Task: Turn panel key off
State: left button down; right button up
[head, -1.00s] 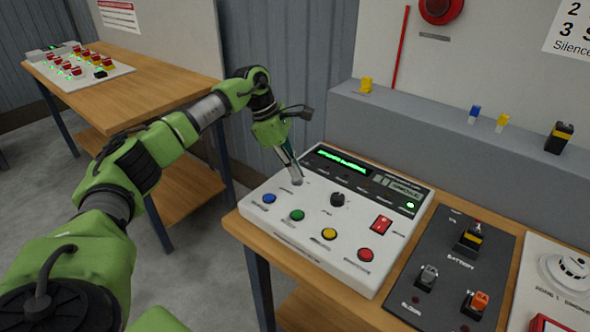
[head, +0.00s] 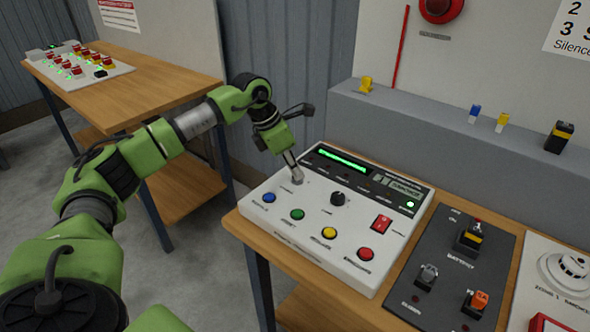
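The white control panel (head: 268,226) sits on a wooden bench, with a lit green display, a black knob (head: 338,199), a red rocker switch (head: 382,223) and a row of blue, green, yellow and red buttons. My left gripper (head: 297,180) points down at the panel's upper left, its tip at a small grey metal part there, which looks like the key switch. The fingers look close together, but the part between them is too small and hidden to tell if they grip a key. My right gripper is out of view.
Right of the panel is a dark board (head: 446,262) with battery and other switches, then a white plate with a detector (head: 568,270). A grey ledge (head: 430,110) with small tags runs behind. Another bench (head: 150,85) stands at back left.

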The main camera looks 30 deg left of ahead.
pick_arm(q)
jog(key=n+y, duration=0.1)
jog(key=n, duration=0.2)
jog(key=n+t+y+b, duration=0.1)
jog(key=n, duration=0.1)
jog(key=shift+d+n, duration=0.15)
jog(key=shift+n, duration=0.25)
jog(key=shift+r, duration=0.1)
jog(key=c, duration=2.3)
grip_release()
jog(key=v, duration=1.2)
